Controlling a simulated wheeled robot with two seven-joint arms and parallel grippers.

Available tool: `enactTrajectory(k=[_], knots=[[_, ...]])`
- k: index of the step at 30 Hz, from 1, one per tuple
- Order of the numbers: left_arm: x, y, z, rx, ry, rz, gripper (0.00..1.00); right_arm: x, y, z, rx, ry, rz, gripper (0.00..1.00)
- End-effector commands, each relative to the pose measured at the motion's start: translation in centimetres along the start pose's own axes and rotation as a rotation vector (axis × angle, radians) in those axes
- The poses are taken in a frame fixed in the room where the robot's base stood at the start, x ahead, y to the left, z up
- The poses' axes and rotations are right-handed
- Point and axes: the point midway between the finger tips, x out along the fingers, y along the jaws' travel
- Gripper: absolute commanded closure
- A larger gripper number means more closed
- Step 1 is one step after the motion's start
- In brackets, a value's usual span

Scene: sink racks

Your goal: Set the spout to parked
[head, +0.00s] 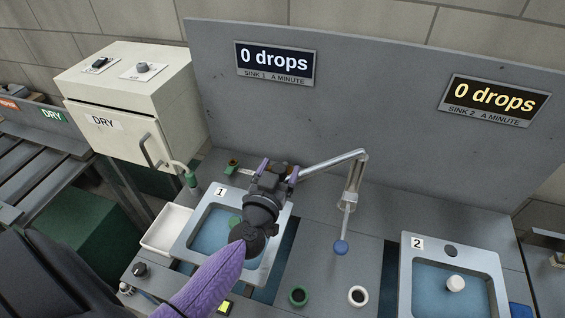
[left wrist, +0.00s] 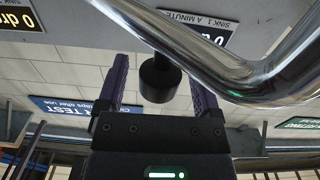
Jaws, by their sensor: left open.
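The chrome spout (head: 335,160) rises between the two sinks, bends, and reaches left to my left gripper over the sink marked 1 (head: 185,242). In the left wrist view, the bent chrome pipe (left wrist: 235,75) crosses the upper right, and a black cylindrical end (left wrist: 160,80) shows between the two fingers (left wrist: 160,88). I cannot tell whether a finger touches it. My right gripper is out of view.
A grey back panel (head: 380,90) stands behind, with two signs reading 0 drops. A cream box (head: 130,100) labelled DRY and a white tray (head: 165,230) are at the left.

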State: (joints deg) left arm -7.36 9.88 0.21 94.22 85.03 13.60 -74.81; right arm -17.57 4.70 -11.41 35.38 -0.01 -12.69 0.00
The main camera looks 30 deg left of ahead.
Motion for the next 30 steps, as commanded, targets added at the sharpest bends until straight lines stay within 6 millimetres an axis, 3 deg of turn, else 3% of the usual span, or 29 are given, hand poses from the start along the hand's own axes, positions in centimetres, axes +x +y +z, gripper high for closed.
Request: enactTrajectory(k=[5, 13, 25, 30], knots=[[1.7, 0.0, 0.1, 0.0, 0.0, 0.001, 0.16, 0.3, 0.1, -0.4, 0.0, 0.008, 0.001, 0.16], [1.9, 0.0, 0.0, -0.001, -0.001, 0.002, 0.16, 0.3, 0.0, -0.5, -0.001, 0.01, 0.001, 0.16], [1.8, 0.0, 0.0, 0.0, -0.001, 0.002, 0.99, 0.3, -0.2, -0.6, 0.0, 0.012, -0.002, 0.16], [1.8, 0.0, 0.0, 0.0, -0.001, 0.002, 1.0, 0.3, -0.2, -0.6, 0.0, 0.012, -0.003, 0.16]])
